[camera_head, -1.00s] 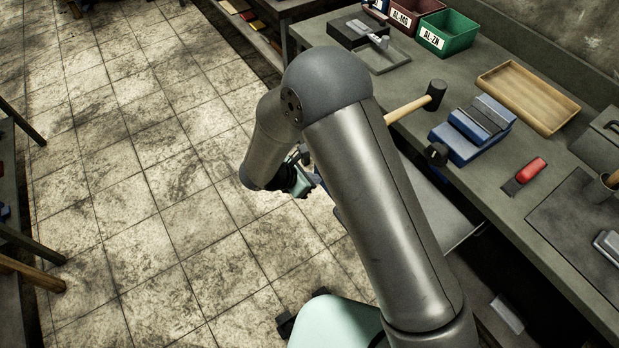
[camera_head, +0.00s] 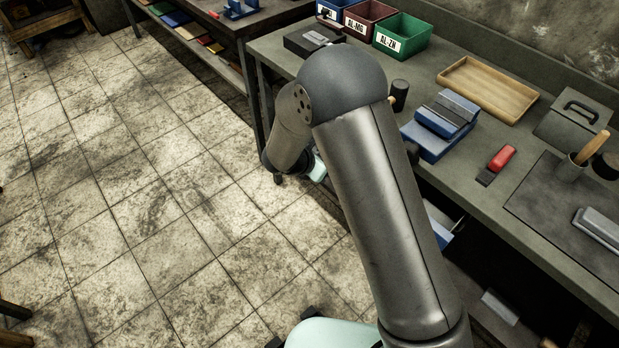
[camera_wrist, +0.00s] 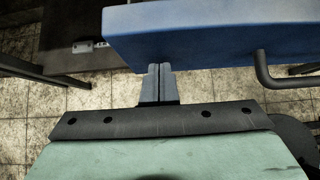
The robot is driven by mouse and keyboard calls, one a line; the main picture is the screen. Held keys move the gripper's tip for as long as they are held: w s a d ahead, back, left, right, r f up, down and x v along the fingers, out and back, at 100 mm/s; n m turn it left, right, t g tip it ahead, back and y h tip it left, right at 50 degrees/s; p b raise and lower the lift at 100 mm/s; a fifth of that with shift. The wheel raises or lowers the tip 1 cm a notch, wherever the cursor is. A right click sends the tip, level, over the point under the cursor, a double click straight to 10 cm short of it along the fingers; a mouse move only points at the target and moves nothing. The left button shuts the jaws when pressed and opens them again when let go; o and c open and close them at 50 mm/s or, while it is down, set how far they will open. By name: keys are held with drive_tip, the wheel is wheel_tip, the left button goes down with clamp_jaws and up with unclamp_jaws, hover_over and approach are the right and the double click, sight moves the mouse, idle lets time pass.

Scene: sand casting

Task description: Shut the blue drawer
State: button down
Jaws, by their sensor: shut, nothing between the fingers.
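The blue drawer (camera_wrist: 215,32) fills the upper right of the wrist view, its blue front facing me. Its dark bar handle (camera_wrist: 265,75) is to the right of my fingers. My gripper (camera_wrist: 159,70) is shut and empty, with its fingertips at the lower left part of the blue front. I cannot tell whether they touch it. In the head view, a sliver of the blue drawer (camera_head: 441,238) and its pale inside show beside my arm under the bench, so it stands at least partly open. My arm hides most of it, and the fingers are hidden there.
The workbench (camera_head: 478,177) above the drawer holds a blue block-like tool (camera_head: 440,127), a wooden tray (camera_head: 487,88), a red-handled tool (camera_head: 502,158) and labelled bins, including a green one (camera_head: 402,38).

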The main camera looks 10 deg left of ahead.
drive_tip(key=shift+w+d, duration=0.85)
drive_tip(key=shift+w, duration=0.2)
